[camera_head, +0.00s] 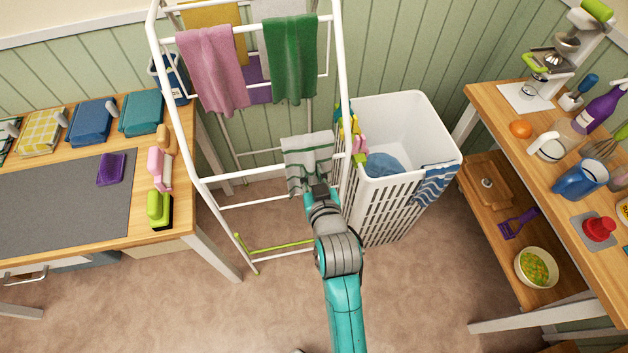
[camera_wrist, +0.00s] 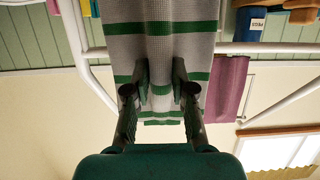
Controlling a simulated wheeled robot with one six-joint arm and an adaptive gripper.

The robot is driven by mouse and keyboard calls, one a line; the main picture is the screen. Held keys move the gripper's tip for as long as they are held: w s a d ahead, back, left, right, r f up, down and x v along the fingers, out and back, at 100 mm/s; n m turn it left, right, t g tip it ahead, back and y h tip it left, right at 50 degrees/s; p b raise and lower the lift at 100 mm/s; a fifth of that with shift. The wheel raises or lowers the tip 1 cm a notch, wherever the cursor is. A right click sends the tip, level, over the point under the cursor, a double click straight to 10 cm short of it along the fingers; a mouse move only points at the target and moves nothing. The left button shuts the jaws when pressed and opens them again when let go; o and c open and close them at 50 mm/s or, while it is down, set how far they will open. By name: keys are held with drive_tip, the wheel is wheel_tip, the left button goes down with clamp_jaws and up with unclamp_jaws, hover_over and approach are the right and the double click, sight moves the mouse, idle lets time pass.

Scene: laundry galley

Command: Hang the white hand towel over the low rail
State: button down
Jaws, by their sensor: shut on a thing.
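The white hand towel with green stripes (camera_head: 307,152) hangs at the right part of the white drying rack, at the height of its lower bars. My gripper (camera_head: 317,190) is shut on the towel's near part. In the wrist view the towel (camera_wrist: 165,42) spreads wide beyond the fingers, and my gripper (camera_wrist: 160,88) pinches it in the middle. The low rail (camera_head: 262,201) meets the towel from the left. In the wrist view a white rail (camera_wrist: 270,47) passes the towel, which covers its middle. I cannot tell whether the towel lies over the rail.
A pink towel (camera_head: 211,70) and a green towel (camera_head: 290,60) hang on higher bars. A white laundry basket (camera_head: 400,205) stands close to the rack's right, with clothespins between. Wooden tables stand left (camera_head: 110,225) and right (camera_head: 545,120). The floor in front is clear.

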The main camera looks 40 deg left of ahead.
drive_tip(key=shift+w+a+f, duration=0.1)
drive_tip(key=shift+w+a, duration=0.1)
drive_tip(key=shift+f, duration=4.25)
drive_tip(key=c, duration=0.9)
unclamp_jaws()
drive_tip(key=shift+s+d, duration=0.1)
drive_tip(key=v, duration=0.8)
